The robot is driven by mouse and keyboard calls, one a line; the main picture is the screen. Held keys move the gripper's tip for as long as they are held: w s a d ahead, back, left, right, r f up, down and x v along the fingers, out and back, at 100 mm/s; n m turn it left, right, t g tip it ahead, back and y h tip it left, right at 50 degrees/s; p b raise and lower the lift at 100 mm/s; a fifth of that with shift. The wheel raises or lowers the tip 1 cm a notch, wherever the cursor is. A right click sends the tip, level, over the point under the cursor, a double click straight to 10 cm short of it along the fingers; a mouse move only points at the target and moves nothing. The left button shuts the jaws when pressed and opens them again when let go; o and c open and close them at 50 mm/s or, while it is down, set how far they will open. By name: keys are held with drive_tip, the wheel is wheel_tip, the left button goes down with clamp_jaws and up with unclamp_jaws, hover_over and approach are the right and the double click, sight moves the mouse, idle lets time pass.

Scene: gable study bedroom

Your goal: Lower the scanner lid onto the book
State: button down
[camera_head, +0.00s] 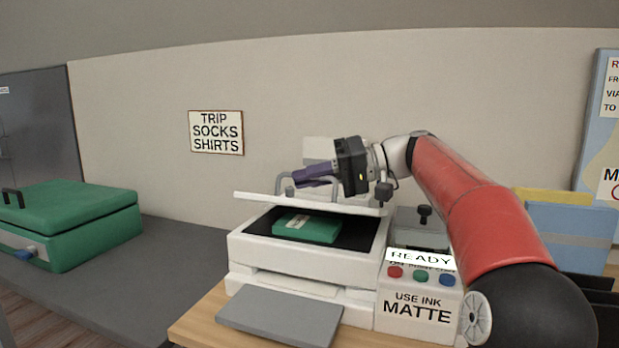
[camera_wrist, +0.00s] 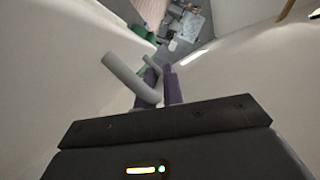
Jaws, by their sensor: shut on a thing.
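The white scanner (camera_head: 305,272) stands on a wooden desk top, with a green book (camera_head: 312,229) lying flat on its dark bed. The scanner lid (camera_head: 300,204) is partly raised, its near edge above the book with a clear gap. A grey bar handle (camera_head: 284,184) stands on the lid; it also shows in the wrist view (camera_wrist: 128,76). My gripper (camera_head: 303,176) has purple fingers and is shut on the handle, reaching in from the right. In the wrist view the fingers (camera_wrist: 160,84) meet around the grey bar; the exact contact is partly hidden.
A control panel (camera_head: 420,275) with a READY display and coloured buttons is right of the bed. A grey tray (camera_head: 280,315) juts out in front. A green case (camera_head: 75,222) sits left on a dark surface. Blue folders (camera_head: 570,235) stand at right.

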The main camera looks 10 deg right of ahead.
drive_tip(key=shift+s+a+f+n+b, duration=0.15)
drive_tip(key=shift+f+b, duration=0.25)
drive_tip(key=shift+b, duration=0.25)
drive_tip(key=shift+s+f+n+b, duration=0.15)
drive_tip(key=shift+f+b, duration=0.2)
drive_tip(key=shift+b, duration=0.25)
drive_tip(key=shift+s+a+f+b, duration=0.2)
drive_tip(key=shift+f+b, duration=0.15)
drive_tip(key=shift+b, duration=0.35)
drive_tip(key=shift+r+n, duration=0.15)
drive_tip(key=shift+n, duration=0.15)
drive_tip(key=c, duration=1.5)
unclamp_jaws()
drive_tip(key=shift+d, duration=0.15)
